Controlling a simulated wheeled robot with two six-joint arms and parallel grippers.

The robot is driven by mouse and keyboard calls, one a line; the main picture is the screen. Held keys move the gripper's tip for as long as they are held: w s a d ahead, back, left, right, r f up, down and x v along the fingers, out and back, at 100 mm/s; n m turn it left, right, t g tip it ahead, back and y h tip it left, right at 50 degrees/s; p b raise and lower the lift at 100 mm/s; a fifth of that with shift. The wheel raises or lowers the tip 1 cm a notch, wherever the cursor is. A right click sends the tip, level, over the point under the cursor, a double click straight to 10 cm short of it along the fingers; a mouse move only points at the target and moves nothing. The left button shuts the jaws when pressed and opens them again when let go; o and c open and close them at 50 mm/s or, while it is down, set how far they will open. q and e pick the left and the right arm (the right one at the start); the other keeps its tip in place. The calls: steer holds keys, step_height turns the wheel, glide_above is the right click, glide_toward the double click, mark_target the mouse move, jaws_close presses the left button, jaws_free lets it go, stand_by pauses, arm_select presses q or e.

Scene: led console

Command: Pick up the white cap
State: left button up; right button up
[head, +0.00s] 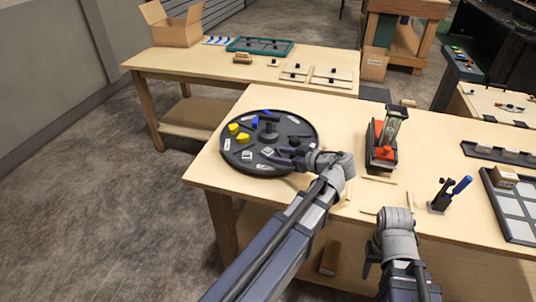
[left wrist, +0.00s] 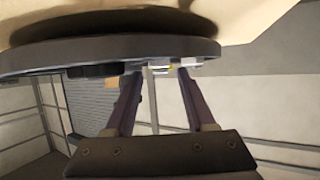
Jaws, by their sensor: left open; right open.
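A round dark tray (head: 240,167) on the workbench holds several small caps. A white cap (head: 267,152) sits near its front, and other pale pieces lie close by. My left gripper (head: 282,158) reaches over the tray's front right, beside this white cap. In the left wrist view, which looks upside down, my left gripper (left wrist: 158,72) has its fingers apart at the tray rim (left wrist: 40,62). A white piece (left wrist: 190,62) shows by the right fingertip; contact cannot be told. My right gripper (head: 371,262) is open and empty at the bench's front edge.
Yellow caps (head: 243,138) and a central dark knob (head: 268,131) stand on the tray. A red-and-black device (head: 382,153) stands to its right. A tool holder with a blue handle (head: 461,186) and a panelled tray (head: 512,215) lie farther right.

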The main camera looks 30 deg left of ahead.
mark_target(271, 151)
arm_select(q)
steer(key=b+x, duration=0.1)
steer(key=x, duration=0.3)
steer(key=shift+w+a+r, duration=0.1)
steer(key=shift+w+a, duration=0.05)
steer(key=shift+a, duration=0.45)
jaws_close()
